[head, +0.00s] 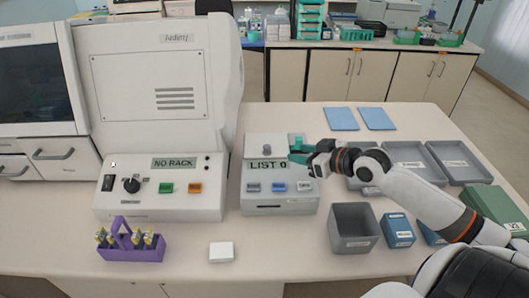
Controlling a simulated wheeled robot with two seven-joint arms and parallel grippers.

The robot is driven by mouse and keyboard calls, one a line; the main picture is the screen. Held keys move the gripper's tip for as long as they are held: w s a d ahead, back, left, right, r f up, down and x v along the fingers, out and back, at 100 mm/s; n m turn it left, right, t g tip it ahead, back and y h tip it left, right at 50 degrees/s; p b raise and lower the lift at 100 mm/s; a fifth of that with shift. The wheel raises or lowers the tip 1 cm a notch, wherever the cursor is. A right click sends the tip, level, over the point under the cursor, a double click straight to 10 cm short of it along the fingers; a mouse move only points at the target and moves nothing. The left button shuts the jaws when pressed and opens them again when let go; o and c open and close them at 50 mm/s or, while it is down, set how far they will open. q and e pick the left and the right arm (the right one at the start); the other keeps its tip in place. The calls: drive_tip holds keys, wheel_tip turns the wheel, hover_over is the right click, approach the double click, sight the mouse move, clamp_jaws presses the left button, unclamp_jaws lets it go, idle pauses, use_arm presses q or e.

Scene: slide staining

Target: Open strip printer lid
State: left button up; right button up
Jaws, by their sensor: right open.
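The strip printer (278,205) is a small light grey box in the middle of the table. Its front has a "LIST 0" display and several small buttons. A grey lid with a round knob (266,149) shows on its top behind the display, and it looks closed. My right gripper (298,152), with teal fingers, is at the printer's upper right, close to the lid's right side. It is open and seems empty; whether it touches the lid cannot be told. My left gripper is not in view.
A large machine with a "NO RACK" display (173,163) stands left of the printer. A purple rack (131,245) and a white block (221,251) lie in front. A grey bin (353,228), blue boxes (397,232) and grey trays (450,160) are on the right.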

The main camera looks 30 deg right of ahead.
sight(269, 147)
drive_tip(key=shift+p+x, duration=0.3)
drive_tip(key=shift+x, duration=0.9)
drive_tip(key=p+x, duration=0.1)
drive_tip(key=x, duration=0.7)
drive_tip(key=shift+w+a, duration=0.1)
drive_tip(key=shift+p+x, duration=0.35)
drive_tip(key=shift+x, duration=0.45)
drive_tip(key=shift+f, duration=0.1)
clamp_jaws()
